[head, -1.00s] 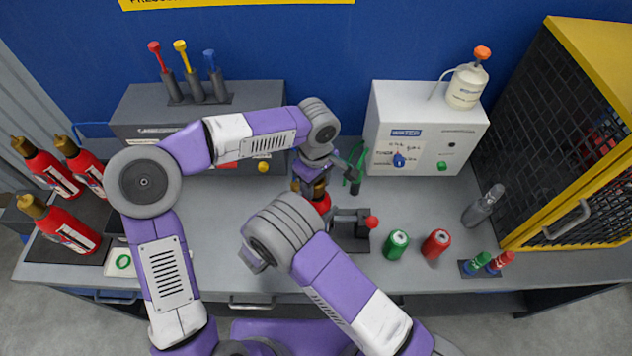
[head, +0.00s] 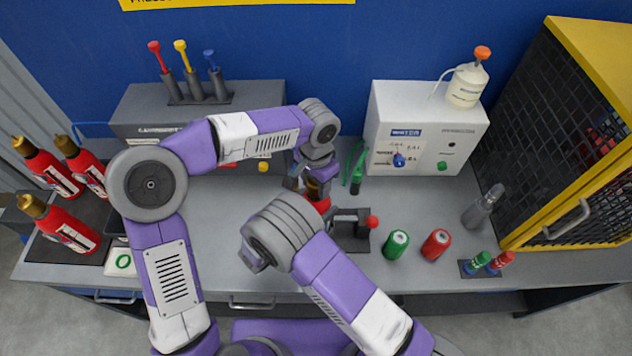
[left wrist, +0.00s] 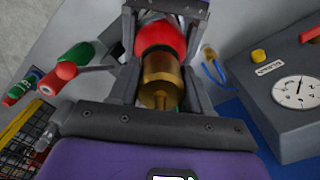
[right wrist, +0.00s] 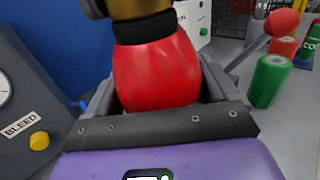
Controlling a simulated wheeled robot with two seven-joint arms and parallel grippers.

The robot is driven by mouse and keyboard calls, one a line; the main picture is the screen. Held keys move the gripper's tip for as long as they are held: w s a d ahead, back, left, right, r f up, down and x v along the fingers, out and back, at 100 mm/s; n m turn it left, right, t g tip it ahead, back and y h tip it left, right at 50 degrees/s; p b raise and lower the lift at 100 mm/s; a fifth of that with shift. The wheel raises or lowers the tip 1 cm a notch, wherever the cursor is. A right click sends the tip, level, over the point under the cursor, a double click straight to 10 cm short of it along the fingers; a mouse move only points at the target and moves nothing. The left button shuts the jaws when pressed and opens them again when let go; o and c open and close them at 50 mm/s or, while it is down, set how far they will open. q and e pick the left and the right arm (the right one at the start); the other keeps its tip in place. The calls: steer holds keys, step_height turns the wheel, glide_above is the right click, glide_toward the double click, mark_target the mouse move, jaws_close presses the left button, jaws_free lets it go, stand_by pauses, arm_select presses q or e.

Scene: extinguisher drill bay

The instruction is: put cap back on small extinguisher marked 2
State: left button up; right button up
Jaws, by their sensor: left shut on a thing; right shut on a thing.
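A small red extinguisher (right wrist: 155,75) stands upright, with a black collar and a brass cap (left wrist: 162,82) at its top. In the head view its red body (head: 322,206) is mostly hidden by my arms. My left gripper (left wrist: 160,92) is shut on the brass cap, one finger on each side. The cap is on top of the extinguisher, but I cannot tell how tightly it sits. My right gripper (right wrist: 157,95) is shut around the red body, below the collar. No number 2 is visible on it.
A clamp with a red knob (head: 372,222) stands close to the right of the extinguisher. Green (head: 396,244) and red (head: 436,244) cans stand farther right. Three larger extinguishers (head: 70,235) are at left. Boxes stand behind, one labelled BLEED (right wrist: 18,126).

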arm_select(q)
steer(key=m, duration=1.8)
steer(key=shift+m, duration=0.3)
steer(key=m, duration=0.6)
steer(key=shift+m, duration=0.4)
steer(key=o, duration=1.2)
steer(key=shift+o, duration=0.2)
step_height(320, 180, up, 12)
steer(key=shift+f, duration=0.1)
